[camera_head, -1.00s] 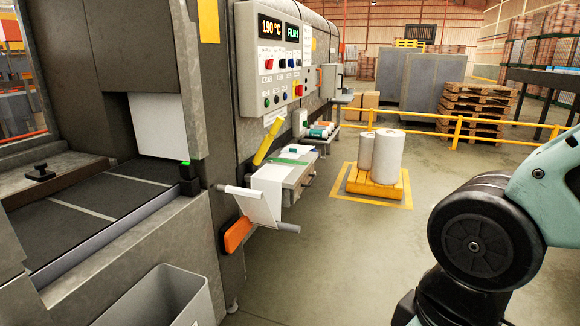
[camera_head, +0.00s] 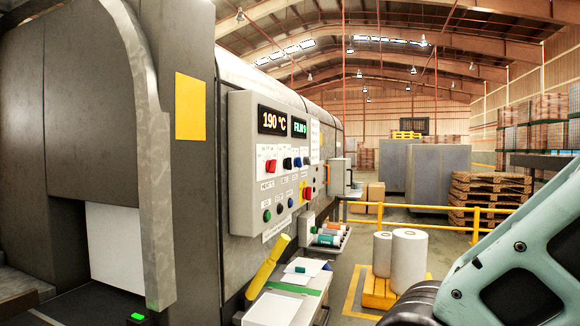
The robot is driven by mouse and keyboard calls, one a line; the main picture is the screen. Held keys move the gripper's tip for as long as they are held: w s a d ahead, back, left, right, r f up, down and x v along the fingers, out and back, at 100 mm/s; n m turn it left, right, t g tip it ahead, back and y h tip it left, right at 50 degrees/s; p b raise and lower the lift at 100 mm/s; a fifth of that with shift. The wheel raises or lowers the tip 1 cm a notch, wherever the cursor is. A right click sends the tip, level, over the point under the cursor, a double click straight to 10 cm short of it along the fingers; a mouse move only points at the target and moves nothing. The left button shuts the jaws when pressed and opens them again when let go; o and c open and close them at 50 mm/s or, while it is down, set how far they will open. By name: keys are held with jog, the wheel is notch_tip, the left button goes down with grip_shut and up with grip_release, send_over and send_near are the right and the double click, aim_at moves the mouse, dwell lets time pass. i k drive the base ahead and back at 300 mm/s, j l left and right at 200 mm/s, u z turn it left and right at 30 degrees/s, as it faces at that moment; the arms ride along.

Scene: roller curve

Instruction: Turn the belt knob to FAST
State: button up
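The grey control panel (camera_head: 243,165) is on the side of the machine, left of centre in the head view. Displays above read 190 °C (camera_head: 271,121) and what looks like FILM with a digit (camera_head: 299,127). My gripper is out of view; only my pale green arm link shows at lower right.
Below the panel are a yellow handle (camera_head: 266,268) and a side table (camera_head: 308,302) with papers. A small shelf with coloured items (camera_head: 327,237) is beyond. White rolls (camera_head: 408,258) stand on a yellow pallet, with a yellow railing (camera_head: 476,224) behind. Some floor is open between machine and rolls.

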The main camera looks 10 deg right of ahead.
aim_at(288, 162)
jog(key=i+l+u, duration=0.1)
jog(key=i+l, duration=0.6)
